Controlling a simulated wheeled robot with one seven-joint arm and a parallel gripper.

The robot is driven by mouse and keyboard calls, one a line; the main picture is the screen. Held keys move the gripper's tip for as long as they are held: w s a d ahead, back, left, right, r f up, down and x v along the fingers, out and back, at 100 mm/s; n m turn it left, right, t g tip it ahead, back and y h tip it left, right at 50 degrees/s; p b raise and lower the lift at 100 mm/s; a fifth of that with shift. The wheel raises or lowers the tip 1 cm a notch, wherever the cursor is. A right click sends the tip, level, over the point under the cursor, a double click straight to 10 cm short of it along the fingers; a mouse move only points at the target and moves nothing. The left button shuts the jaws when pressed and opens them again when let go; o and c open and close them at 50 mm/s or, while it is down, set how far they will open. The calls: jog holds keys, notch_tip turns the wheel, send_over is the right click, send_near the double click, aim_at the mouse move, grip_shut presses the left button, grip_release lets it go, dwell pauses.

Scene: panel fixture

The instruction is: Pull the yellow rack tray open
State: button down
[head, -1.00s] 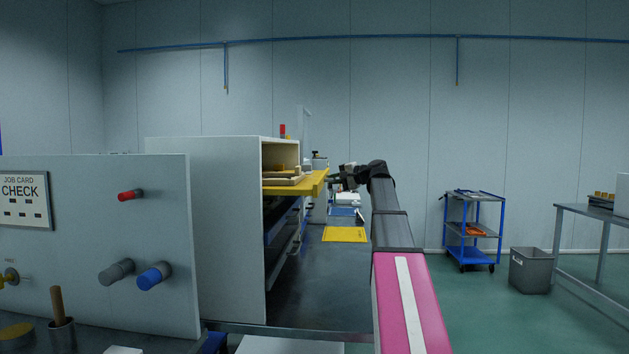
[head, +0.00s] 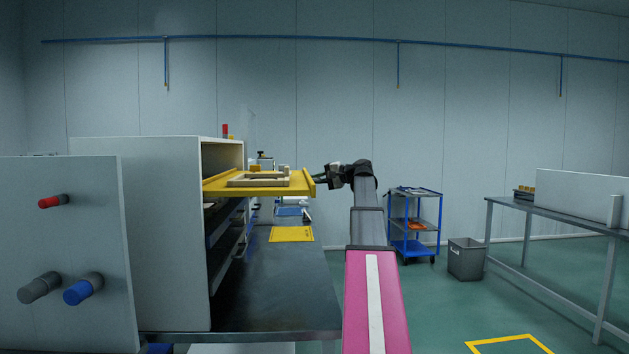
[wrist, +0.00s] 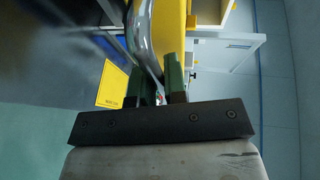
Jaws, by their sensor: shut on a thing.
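The yellow rack tray (head: 218,184) sticks well out of the top of the white rack cabinet (head: 165,235) in the head view. A pale frame-shaped part (head: 260,181) lies on it. My gripper (head: 318,179) is at the tray's outer front edge. In the wrist view my gripper's green fingers (wrist: 160,88) are closed around a shiny metal handle bar (wrist: 144,42) that runs along the yellow tray front (wrist: 170,35). The far end of the handle is out of view.
Darker trays (head: 228,240) sit lower in the cabinet. A grey panel (head: 65,255) with red, grey and blue knobs stands at the left. A yellow mat (head: 291,234) lies on the dark bench (head: 275,295).

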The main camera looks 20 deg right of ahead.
jog(key=c, duration=1.2)
grip_release()
jog(key=v, duration=1)
jog(key=shift+s+d, duration=0.25)
jog(key=shift+d, duration=0.05)
jog(key=shift+s+d, duration=0.1)
